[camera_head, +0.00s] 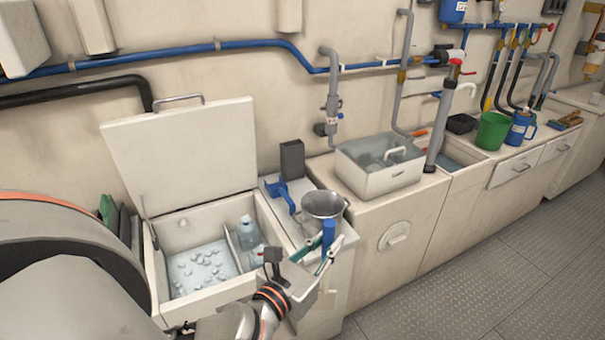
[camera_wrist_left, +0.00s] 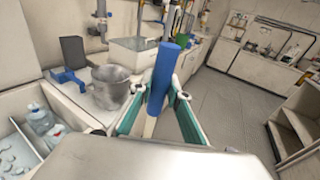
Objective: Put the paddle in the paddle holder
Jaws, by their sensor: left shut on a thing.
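My left gripper (camera_head: 322,256) is shut on a blue cylindrical handle, which I take to be the paddle (camera_head: 328,234). In the left wrist view the blue handle (camera_wrist_left: 163,78) stands nearly upright between the green-padded fingers, with a pale part below it. The rest of the paddle is hidden. A dark grey upright box (camera_head: 292,159), perhaps the paddle holder, stands on the counter behind a blue bracket-like piece (camera_head: 281,196). The box also shows in the left wrist view (camera_wrist_left: 72,52). The gripper is in front of it and to its right. My right gripper is not in view.
A metal bucket (camera_head: 322,206) stands on the counter between the gripper and the dark box. An open cooler (camera_head: 205,297) with ice and bottles is to the left, its lid (camera_head: 180,150) raised. A basin (camera_head: 378,175) of water stands to the right. The floor is clear.

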